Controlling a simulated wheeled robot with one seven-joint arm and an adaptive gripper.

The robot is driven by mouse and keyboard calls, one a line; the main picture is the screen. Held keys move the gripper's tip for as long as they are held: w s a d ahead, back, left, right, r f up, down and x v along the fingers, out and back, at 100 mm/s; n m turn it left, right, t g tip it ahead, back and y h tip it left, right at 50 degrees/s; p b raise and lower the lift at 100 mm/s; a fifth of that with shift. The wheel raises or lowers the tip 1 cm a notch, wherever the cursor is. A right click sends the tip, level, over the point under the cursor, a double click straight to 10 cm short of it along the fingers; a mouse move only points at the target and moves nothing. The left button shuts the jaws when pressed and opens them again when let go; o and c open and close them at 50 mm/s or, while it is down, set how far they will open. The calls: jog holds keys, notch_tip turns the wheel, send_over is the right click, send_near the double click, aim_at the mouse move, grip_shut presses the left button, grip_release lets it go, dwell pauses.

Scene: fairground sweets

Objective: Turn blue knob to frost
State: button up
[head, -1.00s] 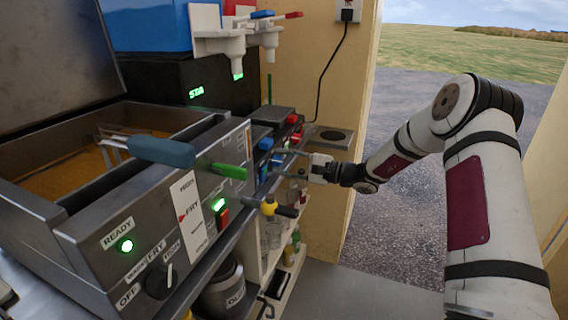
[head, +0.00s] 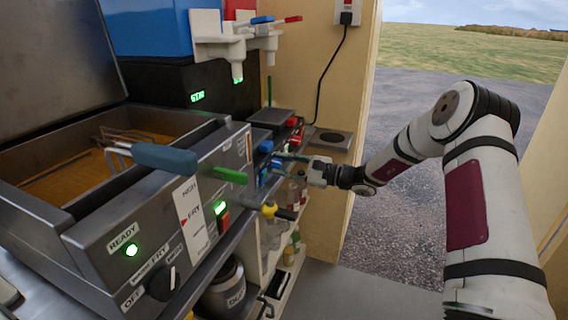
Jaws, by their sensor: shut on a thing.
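The blue knob (head: 276,163) is on the front of a dark machine (head: 270,118) at the middle of the head view, right of the fryer. My gripper (head: 284,166) reaches it from the right, its fingers shut at the knob and partly covering it. Another blue part (head: 265,146) sits just above and left of it. The knob's pointer and any frost mark are too small to read.
The fryer (head: 70,235) stands at left, its basket handle (head: 165,157) sticking out toward the gripper. Blue and red tap levers (head: 275,19) are above. Red parts (head: 297,136) sit beyond the knob. Shelves with bottles (head: 288,250) lie below. Open ground is at right.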

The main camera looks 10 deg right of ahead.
jog(key=m+p, duration=0.2)
jog(key=m, duration=0.3)
jog(key=shift+r+m, duration=0.1)
jog(key=shift+m, duration=0.2)
jog(key=m+p, duration=0.1)
jog(key=m, duration=0.3)
jog(key=shift+m, duration=0.3)
jog(key=m+p, duration=0.1)
jog(key=m, duration=0.4)
jog(key=shift+m+p, duration=0.4)
jog(key=shift+m, duration=2.4)
jog(key=o, duration=0.9)
jog(key=shift+d, duration=0.1)
